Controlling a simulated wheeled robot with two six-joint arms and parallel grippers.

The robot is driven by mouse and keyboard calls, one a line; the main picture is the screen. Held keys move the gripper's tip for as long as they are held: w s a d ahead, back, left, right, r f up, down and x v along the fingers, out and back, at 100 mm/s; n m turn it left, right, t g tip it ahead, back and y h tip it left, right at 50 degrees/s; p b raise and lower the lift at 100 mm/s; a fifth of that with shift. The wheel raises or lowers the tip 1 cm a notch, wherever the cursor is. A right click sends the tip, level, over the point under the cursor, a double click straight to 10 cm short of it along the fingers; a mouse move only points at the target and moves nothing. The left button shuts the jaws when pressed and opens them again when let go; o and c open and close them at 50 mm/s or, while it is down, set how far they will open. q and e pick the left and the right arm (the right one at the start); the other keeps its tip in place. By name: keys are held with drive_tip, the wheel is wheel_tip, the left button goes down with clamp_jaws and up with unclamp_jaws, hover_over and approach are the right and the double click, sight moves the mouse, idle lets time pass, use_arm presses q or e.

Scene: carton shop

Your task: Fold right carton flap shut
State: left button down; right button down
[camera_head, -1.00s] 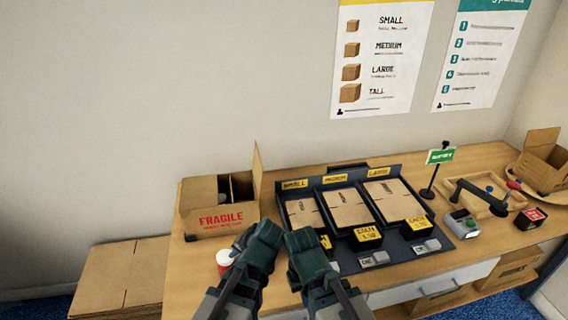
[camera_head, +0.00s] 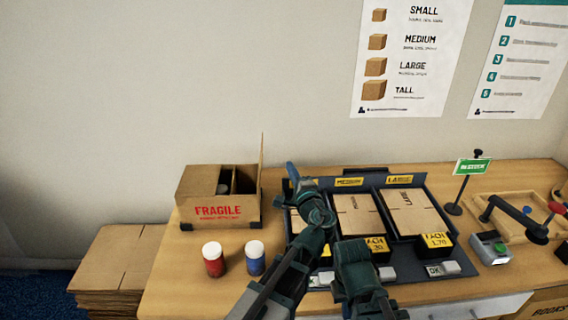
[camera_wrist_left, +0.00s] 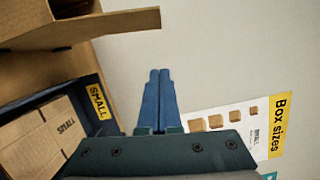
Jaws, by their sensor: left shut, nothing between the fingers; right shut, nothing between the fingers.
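The carton (camera_head: 220,212) marked FRAGILE stands on the bench at the left in the head view. Its right flap (camera_head: 262,165) stands up from the right side; the right part of the top is open, with dark contents partly visible. The left part looks covered. My left gripper (camera_head: 291,172) is shut and empty, raised to the right of the carton and apart from the flap. In the left wrist view its blue fingers (camera_wrist_left: 160,98) are together, with part of the carton (camera_wrist_left: 60,28) at upper left. My right gripper (camera_head: 352,248) is shut, low over the sizing tray's front; its fingertips are hard to make out.
A red jar (camera_head: 213,262) and a blue jar (camera_head: 255,260) stand in front of the carton. A dark tray (camera_head: 467,262) of flat cartons lies right of it. A green sign (camera_head: 472,167) stands further right. Stacked cardboard (camera_head: 115,262) is left of the bench.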

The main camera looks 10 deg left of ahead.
use_arm(q)
drive_tip(key=w+a, duration=0.6)
drive_tip(key=a, duration=0.2)
drive_tip(key=shift+w+a+r+p, duration=0.15)
drive_tip(key=shift+w+r+p, duration=0.15)
drive_tip(key=shift+r+p, duration=0.15)
drive_tip(key=shift+a, duration=0.1)
